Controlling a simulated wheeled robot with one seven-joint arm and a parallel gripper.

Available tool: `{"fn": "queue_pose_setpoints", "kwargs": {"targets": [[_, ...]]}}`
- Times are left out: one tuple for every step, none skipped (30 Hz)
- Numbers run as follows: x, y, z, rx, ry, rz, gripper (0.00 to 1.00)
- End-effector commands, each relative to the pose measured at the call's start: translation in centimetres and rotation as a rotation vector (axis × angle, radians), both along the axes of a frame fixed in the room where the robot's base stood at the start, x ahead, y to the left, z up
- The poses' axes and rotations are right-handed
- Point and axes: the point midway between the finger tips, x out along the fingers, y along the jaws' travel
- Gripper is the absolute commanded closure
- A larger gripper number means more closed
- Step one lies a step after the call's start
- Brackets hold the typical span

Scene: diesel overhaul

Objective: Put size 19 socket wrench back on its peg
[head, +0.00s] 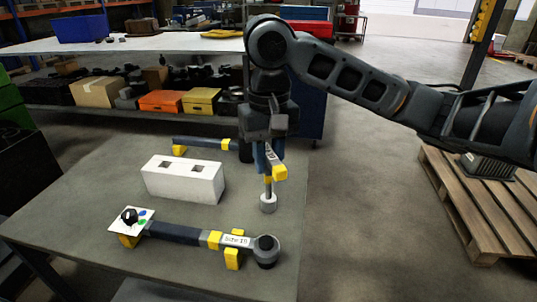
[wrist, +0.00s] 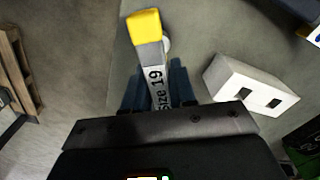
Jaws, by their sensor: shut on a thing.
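The size 19 socket wrench (wrist: 156,85) is in my gripper (wrist: 158,100), its label readable between the fingers and its yellow end (wrist: 145,27) pointing away. In the head view my gripper (head: 268,158) is shut on it above the table's right side, and the yellow end (head: 279,173) shows there too. Just below is a light grey round piece (head: 268,203) with a thin upright stem. I cannot tell whether this is the peg on the table or part of the wrench. The gripper hides part of the wrench.
A white block (head: 183,180) with two square holes stands left of the gripper. A long labelled wrench (head: 180,233) lies on yellow supports in front. Another dark tool (head: 205,143) lies behind the block. A pallet (head: 478,215) stands on the floor at right.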

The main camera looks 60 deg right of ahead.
Motion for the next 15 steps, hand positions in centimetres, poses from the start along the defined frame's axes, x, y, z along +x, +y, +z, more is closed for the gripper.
{"fn": "queue_pose_setpoints", "kwargs": {"targets": [[0.0,-0.01,-0.21,0.0,0.0,0.0,1.0],[0.01,-0.02,-0.17,-0.001,-0.001,0.0,0.73],[0.0,-0.03,-0.1,-0.001,-0.001,0.0,0.7],[0.0,-0.03,-0.1,-0.001,-0.001,0.0,0.67],[0.01,-0.02,-0.1,-0.001,-0.001,0.0,0.64],[0.01,-0.02,-0.1,-0.001,-0.001,0.0,0.6],[0.01,-0.02,-0.1,-0.001,-0.001,0.0,0.57],[0.01,-0.02,-0.1,-0.001,-0.001,0.0,0.54],[0.0,-0.01,-0.11,-0.001,-0.001,0.0,0.51],[0.0,-0.01,-0.11,-0.001,-0.001,0.0,0.48],[0.0,-0.01,-0.11,-0.001,-0.001,0.0,0.45],[0.0,-0.01,-0.11,0.0,0.0,0.0,0.45],[0.0,-0.01,-0.11,0.0,0.0,0.0,0.45],[0.0,-0.01,-0.11,0.0,0.0,0.0,0.45],[0.0,-0.01,-0.11,0.0,0.0,0.0,0.45]]}}
